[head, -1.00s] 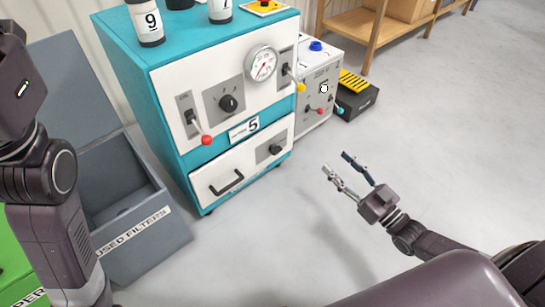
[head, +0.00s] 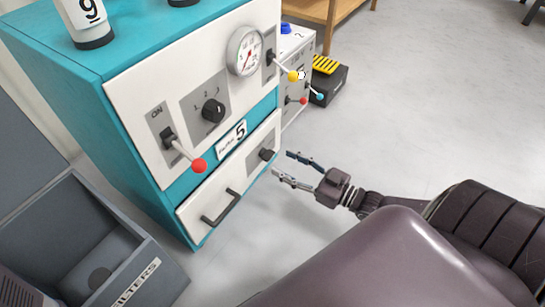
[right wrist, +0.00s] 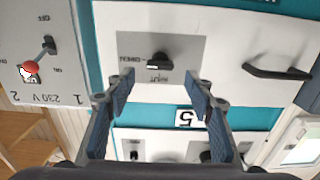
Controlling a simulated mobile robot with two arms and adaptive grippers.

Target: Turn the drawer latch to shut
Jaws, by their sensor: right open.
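The drawer latch is a dark knob (head: 266,154) on a grey plate at the right end of the drawer front (head: 226,198), below the teal cabinet's upper panel. In the right wrist view, which is upside down, the knob (right wrist: 160,62) shows close up with words printed beside and below it. Its pale-marked end appears to point left, towards the word that looks like OPEN. My right gripper (head: 281,164) is open and empty, just off the latch, with its fingers (right wrist: 160,79) on either side of the line to it. The drawer looks closed. My left gripper is out of view.
The drawer handle (head: 221,208) is left of the latch. Above are a red-tipped lever (head: 199,165), a dial knob (head: 213,110) and a gauge (head: 244,51). A grey filter bin (head: 160,268) stands left; a grey box (head: 300,45) stands behind. The floor at right is clear.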

